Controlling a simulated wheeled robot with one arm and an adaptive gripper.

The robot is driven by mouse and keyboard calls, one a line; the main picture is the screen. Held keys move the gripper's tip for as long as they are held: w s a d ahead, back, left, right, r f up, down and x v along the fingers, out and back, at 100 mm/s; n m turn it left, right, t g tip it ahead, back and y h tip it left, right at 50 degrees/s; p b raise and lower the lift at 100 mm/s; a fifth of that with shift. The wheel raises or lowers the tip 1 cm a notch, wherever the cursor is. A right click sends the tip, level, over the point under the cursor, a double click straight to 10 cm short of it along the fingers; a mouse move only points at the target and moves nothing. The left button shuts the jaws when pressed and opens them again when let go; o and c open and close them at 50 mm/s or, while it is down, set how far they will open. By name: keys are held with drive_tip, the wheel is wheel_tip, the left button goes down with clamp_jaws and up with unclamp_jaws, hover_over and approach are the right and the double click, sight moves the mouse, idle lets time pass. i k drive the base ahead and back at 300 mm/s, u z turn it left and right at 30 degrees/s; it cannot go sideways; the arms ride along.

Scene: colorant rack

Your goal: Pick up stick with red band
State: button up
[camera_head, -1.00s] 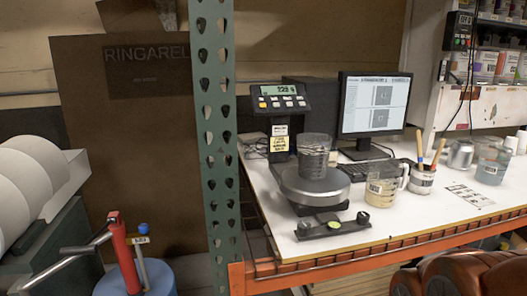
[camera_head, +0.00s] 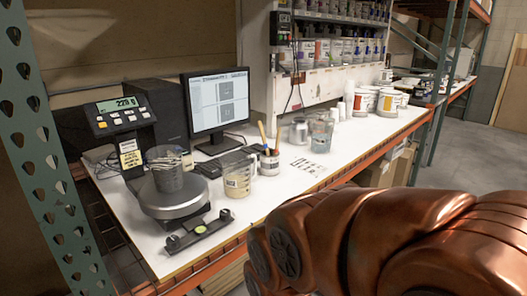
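One stick looks wooden and another has a blue part. They are too small for me to make out a red band on any of them. My copper-coloured arm fills the lower right, but my gripper is not in view.
A scale (camera_head: 172,200) bears a clear beaker (camera_head: 166,172). A measuring jug (camera_head: 237,178) stands left of the cup, with a monitor (camera_head: 217,100) behind. A metal can (camera_head: 299,131) and clear container (camera_head: 320,134) stand to the right. A green perforated post (camera_head: 45,150) borders the left.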

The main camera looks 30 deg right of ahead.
sight(279, 130)
drive_tip(key=z, duration=0.55)
drive_tip(key=k, duration=0.65)
drive_tip(key=z, duration=0.8)
drive_tip(key=i, duration=1.3)
drive_tip(key=u, duration=0.85)
